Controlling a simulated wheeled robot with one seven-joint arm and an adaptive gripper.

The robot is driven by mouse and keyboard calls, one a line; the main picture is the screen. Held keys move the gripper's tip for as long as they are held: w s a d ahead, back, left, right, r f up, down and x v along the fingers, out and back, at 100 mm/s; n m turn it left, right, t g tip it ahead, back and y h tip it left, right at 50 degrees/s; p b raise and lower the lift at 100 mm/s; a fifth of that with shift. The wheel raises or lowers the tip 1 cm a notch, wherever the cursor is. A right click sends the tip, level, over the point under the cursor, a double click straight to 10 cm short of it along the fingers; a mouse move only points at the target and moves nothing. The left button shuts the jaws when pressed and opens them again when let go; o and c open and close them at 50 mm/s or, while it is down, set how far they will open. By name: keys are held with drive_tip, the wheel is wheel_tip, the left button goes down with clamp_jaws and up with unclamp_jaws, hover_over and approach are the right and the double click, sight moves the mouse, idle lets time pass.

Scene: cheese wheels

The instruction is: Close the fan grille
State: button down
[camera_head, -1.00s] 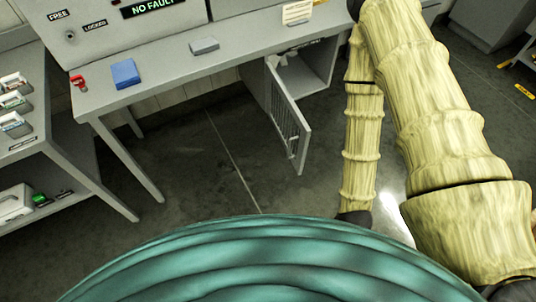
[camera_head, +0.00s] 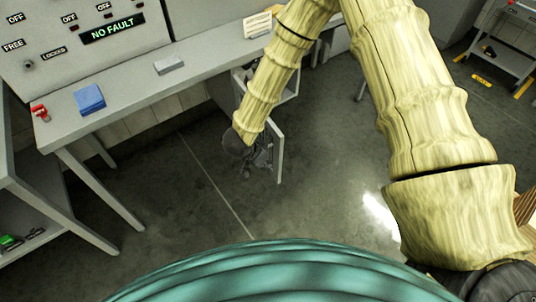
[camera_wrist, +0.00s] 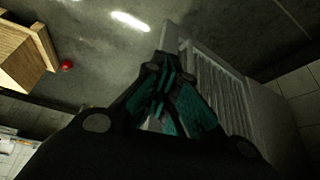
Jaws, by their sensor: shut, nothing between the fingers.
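The fan grille (camera_head: 279,152) is a grey slatted panel hinged to a cabinet under the workbench. It stands swung open, out from the cabinet (camera_head: 290,85). In the wrist view the grille (camera_wrist: 222,85) shows its slats to the right of my fingers. My gripper (camera_head: 246,172) is low beside the grille, on its left in the head view, and the arm hides much of the panel and the cabinet opening. In the wrist view my gripper (camera_wrist: 163,68) has its teal-padded fingers together and empty, overlapping the panel's edge. I cannot tell whether they touch it.
The grey workbench (camera_head: 130,85) carries a blue box (camera_head: 90,98), a red item (camera_head: 39,112) and a grey block (camera_head: 169,64). A shelf unit stands at the left. The floor (camera_head: 180,200) in front is clear. A wooden piece (camera_wrist: 25,50) shows in the wrist view.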

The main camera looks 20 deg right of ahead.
drive_tip(key=w+a+r+m+g, duration=0.2)
drive_tip(key=w+a+r+m, duration=0.15)
drive_tip(key=r, duration=0.25)
drive_tip(key=w+d+f+p, duration=0.2)
drive_tip(key=d+f, duration=0.4)
drive_tip(key=f, duration=0.3)
drive_tip(key=shift+w+d+f+p, duration=0.15)
drive_tip(key=shift+d+f+p, duration=0.1)
drive_tip(key=shift+p, duration=0.45)
drive_tip(key=shift+d, duration=0.1)
